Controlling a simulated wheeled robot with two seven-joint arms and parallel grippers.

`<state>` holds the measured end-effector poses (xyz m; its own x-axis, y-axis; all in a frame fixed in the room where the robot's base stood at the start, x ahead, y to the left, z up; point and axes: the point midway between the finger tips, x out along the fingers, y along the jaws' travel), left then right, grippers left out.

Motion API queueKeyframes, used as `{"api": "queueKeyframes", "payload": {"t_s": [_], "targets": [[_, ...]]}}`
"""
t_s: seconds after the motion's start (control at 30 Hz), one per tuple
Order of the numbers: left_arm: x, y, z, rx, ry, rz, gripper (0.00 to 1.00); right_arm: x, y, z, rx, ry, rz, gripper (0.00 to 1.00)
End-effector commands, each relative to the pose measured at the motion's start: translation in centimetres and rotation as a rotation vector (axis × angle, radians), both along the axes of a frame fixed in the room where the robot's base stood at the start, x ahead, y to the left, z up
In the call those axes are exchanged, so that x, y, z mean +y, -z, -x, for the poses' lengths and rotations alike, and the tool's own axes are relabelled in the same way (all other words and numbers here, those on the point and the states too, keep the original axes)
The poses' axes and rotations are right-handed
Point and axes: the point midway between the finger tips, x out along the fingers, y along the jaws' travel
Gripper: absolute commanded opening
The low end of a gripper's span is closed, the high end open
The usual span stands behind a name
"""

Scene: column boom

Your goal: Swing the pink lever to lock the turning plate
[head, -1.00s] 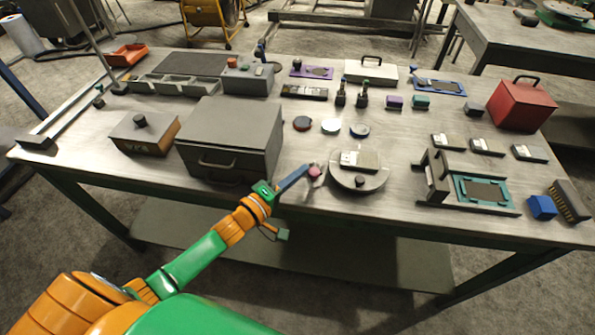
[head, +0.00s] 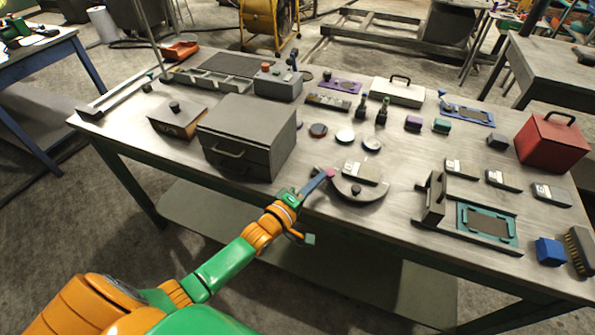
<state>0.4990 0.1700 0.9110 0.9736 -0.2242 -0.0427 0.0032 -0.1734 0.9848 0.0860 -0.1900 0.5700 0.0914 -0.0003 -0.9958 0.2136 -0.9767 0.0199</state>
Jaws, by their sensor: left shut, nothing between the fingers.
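The turning plate (head: 369,193) is a grey disc at the table's near edge in the head view. A labelled grey block (head: 360,173) and a dark knob (head: 356,190) are on it. The pink lever's knob (head: 330,173) is at the plate's left rim; most of its arm is hidden or too small to make out. My left gripper (head: 326,174) reaches in from the lower left. Its slim blue-grey fingers are shut and empty, with the tips against or very close to the pink knob; contact is not certain. My right gripper is out of view.
A grey drawer box (head: 240,140) stands just left of my left gripper. A teal-framed fixture (head: 487,225) is to the right. Small round discs (head: 345,137) lie behind the plate.

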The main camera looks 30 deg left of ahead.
Motion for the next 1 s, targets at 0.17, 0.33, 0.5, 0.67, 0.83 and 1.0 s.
{"api": "queueKeyframes", "payload": {"t_s": [0.17, 0.33, 0.5, 0.67, 0.83, 1.0], "targets": [[-0.45, -0.01, -0.18, -0.001, 0.001, 0.001, 0.0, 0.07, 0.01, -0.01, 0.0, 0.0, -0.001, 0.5], [-0.67, -0.02, -0.28, -0.001, 0.001, 0.001, 0.0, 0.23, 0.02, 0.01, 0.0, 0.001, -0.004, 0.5], [-0.77, -0.05, -0.31, -0.001, 0.002, 0.001, 0.0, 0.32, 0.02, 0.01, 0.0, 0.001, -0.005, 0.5], [-0.79, -0.06, -0.31, -0.001, 0.002, 0.001, 0.0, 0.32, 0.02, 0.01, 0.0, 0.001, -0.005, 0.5], [-0.81, -0.07, -0.31, -0.002, 0.002, 0.002, 0.0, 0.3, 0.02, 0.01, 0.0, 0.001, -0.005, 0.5], [-1.12, -0.21, -0.22, -0.002, 0.003, 0.004, 0.0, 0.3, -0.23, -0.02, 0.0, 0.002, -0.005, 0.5]]}}
